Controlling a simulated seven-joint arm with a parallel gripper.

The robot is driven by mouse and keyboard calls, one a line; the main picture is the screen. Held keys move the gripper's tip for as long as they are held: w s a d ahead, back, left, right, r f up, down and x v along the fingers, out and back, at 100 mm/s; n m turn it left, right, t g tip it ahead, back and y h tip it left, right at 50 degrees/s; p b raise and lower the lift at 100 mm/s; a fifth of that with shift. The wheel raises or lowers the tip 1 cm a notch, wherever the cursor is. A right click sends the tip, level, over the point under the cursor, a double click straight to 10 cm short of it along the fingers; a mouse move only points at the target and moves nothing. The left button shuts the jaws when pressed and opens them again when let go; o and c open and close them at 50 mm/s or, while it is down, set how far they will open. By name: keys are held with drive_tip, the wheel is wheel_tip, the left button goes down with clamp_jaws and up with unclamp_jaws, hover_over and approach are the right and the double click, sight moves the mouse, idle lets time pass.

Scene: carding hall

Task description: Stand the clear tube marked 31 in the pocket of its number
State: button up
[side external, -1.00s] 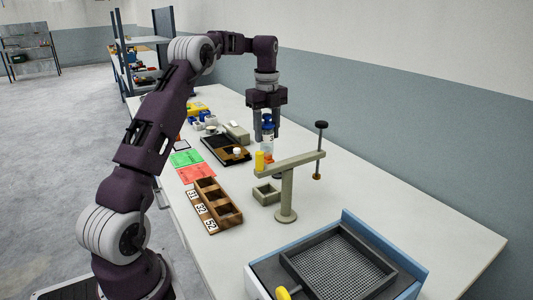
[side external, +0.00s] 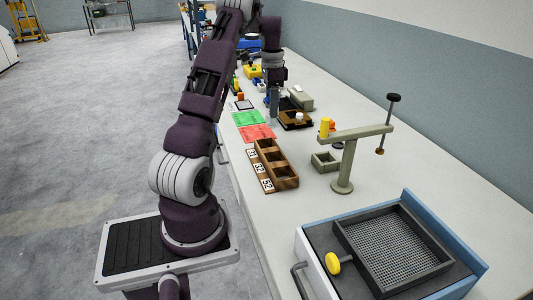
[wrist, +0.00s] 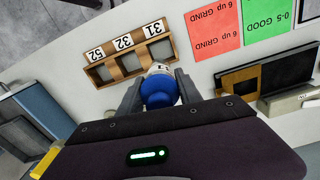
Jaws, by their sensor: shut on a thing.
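My gripper (side external: 273,103) is shut on a clear tube with a blue cap (wrist: 158,92). In the wrist view my gripper (wrist: 160,84) has one finger on each side of the cap. Only a bit of the tube's label shows, and I cannot read its number. A wooden rack (side external: 283,178) has three pockets in a row, with tags 31, 32 and 52. In the wrist view the rack (wrist: 118,73) lies beyond the tube, and the pocket by tag 31 (wrist: 153,29) is closest to it. In the side view the gripper is above the table, behind the rack's 31 end.
A green card (side external: 250,118) and a red card (side external: 258,132) lie behind the rack. A dark tray (side external: 297,125) sits beside them. A stand with a crossarm (side external: 350,160), a small square holder (side external: 323,168) and a mesh tray (side external: 400,250) are to the right.

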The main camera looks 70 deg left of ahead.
drive_tip(key=shift+s+a+f+n, duration=0.2)
drive_tip(key=shift+s+n, duration=0.15)
drive_tip(key=shift+s, duration=0.05)
drive_tip(key=shift+s+a+f+n, duration=0.15)
drive_tip(key=shift+s+f+n, duration=0.05)
drive_tip(key=shift+s+n, duration=0.2)
wheel_tip(320, 180, down, 10)
drive_tip(key=shift+r, duration=0.1)
drive_tip(key=o, duration=1.4)
drive_tip(key=shift+c, duration=0.2)
